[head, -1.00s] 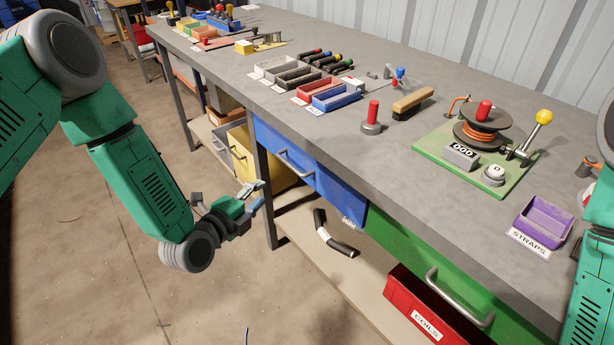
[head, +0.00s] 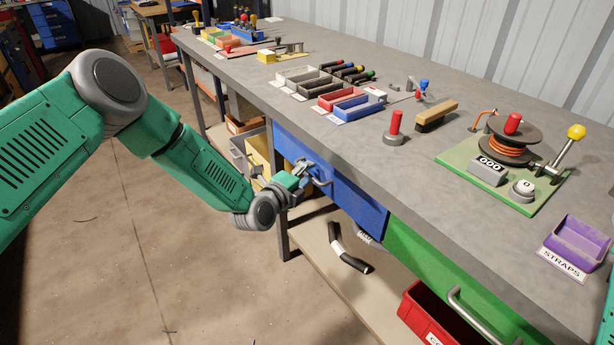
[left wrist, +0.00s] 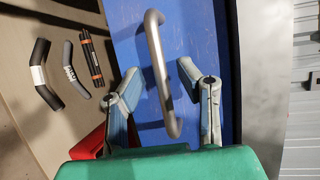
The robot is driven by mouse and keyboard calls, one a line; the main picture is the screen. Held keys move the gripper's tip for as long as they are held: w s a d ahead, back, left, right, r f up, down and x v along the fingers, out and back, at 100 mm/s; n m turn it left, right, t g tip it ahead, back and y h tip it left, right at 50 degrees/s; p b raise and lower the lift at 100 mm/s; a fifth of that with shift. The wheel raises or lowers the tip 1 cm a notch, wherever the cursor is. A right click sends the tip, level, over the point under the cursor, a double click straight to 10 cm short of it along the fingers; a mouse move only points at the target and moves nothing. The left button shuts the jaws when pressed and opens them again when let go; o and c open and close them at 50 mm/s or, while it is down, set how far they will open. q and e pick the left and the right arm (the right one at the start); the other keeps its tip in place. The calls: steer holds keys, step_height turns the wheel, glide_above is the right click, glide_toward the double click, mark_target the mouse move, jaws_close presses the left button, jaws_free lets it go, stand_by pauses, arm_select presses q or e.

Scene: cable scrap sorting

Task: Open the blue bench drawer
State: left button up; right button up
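The blue bench drawer (head: 352,200) sits under the bench top and looks shut. Its grey bar handle (left wrist: 160,70) runs up and down in the left wrist view, against the blue drawer front (left wrist: 205,30). My left gripper (head: 305,172) is at the handle in the head view. In the left wrist view the left gripper (left wrist: 160,80) is open, one finger on each side of the handle. Neither finger clearly touches it. My right gripper is not in view; only a bit of green arm shows at the right edge of the head view.
A green drawer (head: 425,262) with a grey handle is to the right. A red bin (head: 418,312) and black cable pieces (head: 347,250) are on the lower shelf. The bench top (head: 330,165) carries small trays, a cable reel (head: 515,142) and a purple straps tray (head: 580,244).

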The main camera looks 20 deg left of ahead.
arm_select(q)
steer(key=shift+w, duration=0.15)
steer(key=shift+d, duration=0.15)
jaws_close()
